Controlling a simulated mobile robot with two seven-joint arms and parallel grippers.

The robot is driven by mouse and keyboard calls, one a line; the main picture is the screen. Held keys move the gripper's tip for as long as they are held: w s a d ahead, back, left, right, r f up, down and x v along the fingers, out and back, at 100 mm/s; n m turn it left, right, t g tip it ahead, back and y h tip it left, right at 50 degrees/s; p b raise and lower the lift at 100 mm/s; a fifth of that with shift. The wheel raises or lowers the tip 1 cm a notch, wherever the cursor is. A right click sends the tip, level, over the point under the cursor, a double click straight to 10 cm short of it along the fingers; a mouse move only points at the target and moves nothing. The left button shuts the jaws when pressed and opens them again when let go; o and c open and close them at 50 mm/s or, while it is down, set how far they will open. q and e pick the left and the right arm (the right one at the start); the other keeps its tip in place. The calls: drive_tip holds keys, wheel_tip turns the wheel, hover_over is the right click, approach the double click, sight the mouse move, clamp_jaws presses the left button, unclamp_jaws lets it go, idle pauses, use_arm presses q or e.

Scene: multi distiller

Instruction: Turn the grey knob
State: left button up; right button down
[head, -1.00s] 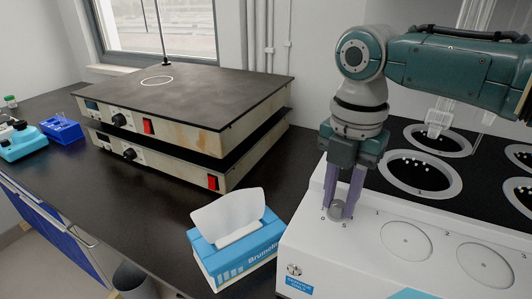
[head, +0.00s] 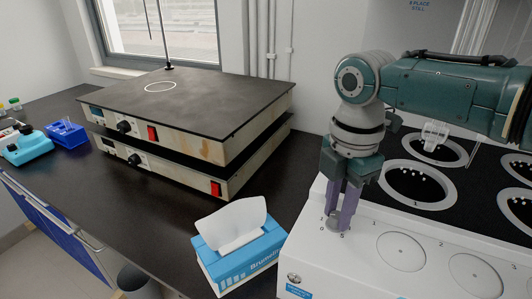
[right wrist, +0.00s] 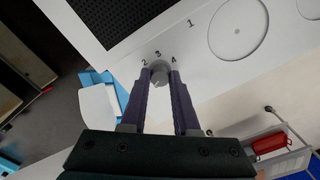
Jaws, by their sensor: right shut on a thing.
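The grey knob (head: 336,222) is a small round dial on the white front panel of the distiller (head: 366,262), at its left end. In the right wrist view the knob (right wrist: 159,72) shows between the fingertips, with printed numbers around it. My right gripper (head: 341,215) points down with its purple fingers shut on the knob, one on each side. It also shows in the right wrist view (right wrist: 160,80). The knob is partly hidden by the fingers. My left gripper is not in view.
A blue tissue box (head: 238,262) stands just left of the distiller. Two stacked hot plates (head: 190,112) sit at the back left. Round plates (head: 401,251) and ringed openings (head: 417,184) lie right of the knob.

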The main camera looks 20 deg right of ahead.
drive_tip(key=m+p, duration=0.1)
drive_tip(key=m, duration=0.2)
drive_tip(key=shift+r+m+p, duration=0.15)
drive_tip(key=shift+m+p, duration=0.15)
drive_tip(key=shift+m, duration=0.1)
drive_tip(key=m+p, duration=0.1)
drive_tip(key=m, duration=0.2)
drive_tip(key=shift+a+m, duration=0.1)
drive_tip(key=shift+m, duration=0.2)
drive_tip(key=m+p, duration=0.1)
drive_tip(key=m, duration=0.2)
drive_tip(key=shift+m, duration=0.4)
drive_tip(key=m+p, duration=0.1)
drive_tip(key=m, duration=0.3)
drive_tip(key=m+p, duration=0.1)
drive_tip(key=m, duration=0.5)
drive_tip(key=shift+m, duration=0.4)
drive_tip(key=m, duration=0.4)
drive_tip(key=shift+m, duration=0.7)
